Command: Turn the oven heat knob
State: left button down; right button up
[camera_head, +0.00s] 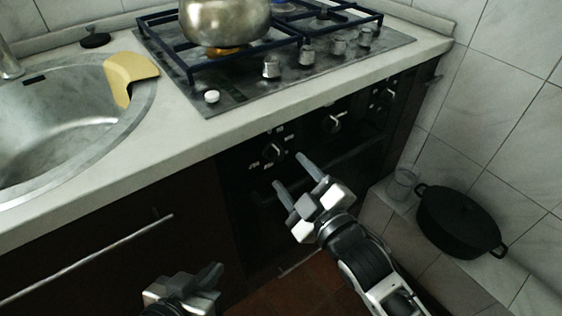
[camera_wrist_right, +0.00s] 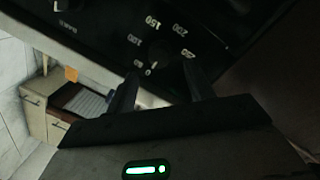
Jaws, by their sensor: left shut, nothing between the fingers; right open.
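The dark oven front carries the oven heat knob (camera_head: 273,152), a round knob with a light pointer and white marks around it. In the right wrist view this knob (camera_wrist_right: 160,56) is dark against the panel, ringed by temperature numbers. My right gripper (camera_head: 289,171) is open and empty, its two fingers pointing at the panel just in front of and below the knob. In the right wrist view the fingertips (camera_wrist_right: 164,74) lie on either side of the knob; I cannot tell whether they touch it. My left gripper (camera_head: 216,272) is shut and empty, low in front of the cabinet.
Further oven knobs, a middle one (camera_head: 332,122) and a right one (camera_head: 388,97), sit along the panel. The countertop (camera_head: 150,130) edge juts above. A steel pot (camera_head: 225,22) stands on the hob. A black pot (camera_head: 460,222) is on the ledge at right.

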aim_at(278, 158)
jog(key=x, duration=0.5)
jog(key=shift+w, duration=0.1)
jog(key=c, duration=1)
